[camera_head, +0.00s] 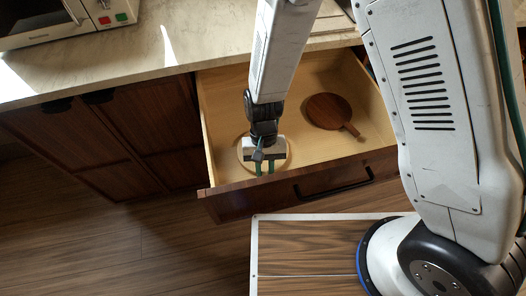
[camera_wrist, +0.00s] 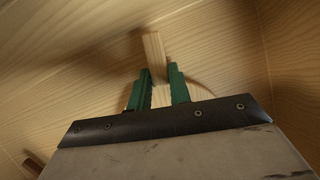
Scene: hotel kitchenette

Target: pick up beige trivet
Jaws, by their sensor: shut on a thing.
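The beige trivet (camera_head: 248,168) is a pale round wooden piece inside the open drawer, at its left front corner in the head view. My gripper (camera_head: 265,168) is over it, pointing down, and hides much of it. In the wrist view, the green fingers of my gripper (camera_wrist: 160,78) are closed on a narrow pale part of the trivet (camera_wrist: 153,47), which sticks up between and beyond them. Its colour nearly matches the drawer's wood, so its full outline and any gap below it are hard to tell.
The open drawer (camera_head: 226,98) has pale wooden walls and a dark front with a black handle. A brown round board with a handle (camera_head: 328,111) lies to the right inside it. The counter (camera_head: 150,50) overhangs behind, with a microwave (camera_head: 60,20) at the left.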

